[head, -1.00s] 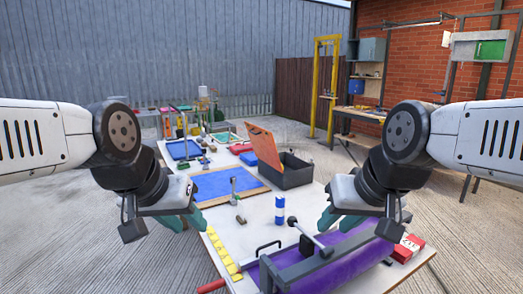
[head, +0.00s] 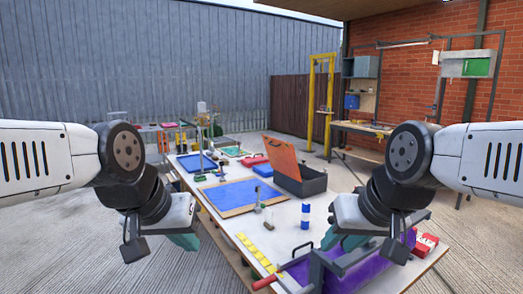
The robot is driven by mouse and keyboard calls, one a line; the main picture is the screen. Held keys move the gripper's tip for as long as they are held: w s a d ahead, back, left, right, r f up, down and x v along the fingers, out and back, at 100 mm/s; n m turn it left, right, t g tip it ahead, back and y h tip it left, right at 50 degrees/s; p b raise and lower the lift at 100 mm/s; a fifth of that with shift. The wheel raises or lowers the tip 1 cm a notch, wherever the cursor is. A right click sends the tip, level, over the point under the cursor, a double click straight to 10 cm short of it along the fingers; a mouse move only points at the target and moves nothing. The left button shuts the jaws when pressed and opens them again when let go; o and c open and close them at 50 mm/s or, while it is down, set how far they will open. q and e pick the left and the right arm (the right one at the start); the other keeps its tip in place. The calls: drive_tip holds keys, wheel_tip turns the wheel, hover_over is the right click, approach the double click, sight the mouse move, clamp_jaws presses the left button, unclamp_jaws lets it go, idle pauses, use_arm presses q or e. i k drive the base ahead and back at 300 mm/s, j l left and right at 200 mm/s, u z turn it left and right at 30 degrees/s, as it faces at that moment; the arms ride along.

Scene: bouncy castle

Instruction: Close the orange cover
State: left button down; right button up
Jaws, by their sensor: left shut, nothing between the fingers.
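The orange cover (head: 282,155) stands raised and tilted on a dark grey box (head: 303,185), which sits toward the right side of the white table. The box is open, and its inside is mostly hidden from this angle. My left gripper (head: 186,241) is shut and empty near the table's left edge, well short of the box. My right gripper (head: 335,239) is in front of the box, nearer to me and apart from the cover. Its teal fingers are partly hidden by its own body.
A blue mat (head: 236,194) lies left of the box. A blue-and-white can (head: 305,215) stands in front of it. A purple roller (head: 366,270) and a red-and-white carton (head: 425,244) are at the near right. A yellow strip (head: 259,256) lies along the near left edge.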

sight(282, 155)
drive_tip(key=j+z, duration=0.3)
drive_tip(key=j, duration=1.05)
drive_tip(key=i+j, duration=0.15)
drive_tip(key=j, duration=0.15)
drive_tip(key=i+j+z, duration=0.1)
drive_tip(key=j, duration=0.25)
drive_tip(key=i+j+z, duration=0.1)
drive_tip(key=i+j, duration=0.3)
drive_tip(key=j, duration=0.25)
drive_tip(key=i+j+z, duration=0.1)
drive_tip(key=j, duration=0.25)
drive_tip(key=i+z, duration=0.1)
drive_tip(key=i, duration=0.65)
drive_tip(key=i+j+z, duration=0.1)
drive_tip(key=i, duration=0.65)
drive_tip(key=j, duration=0.1)
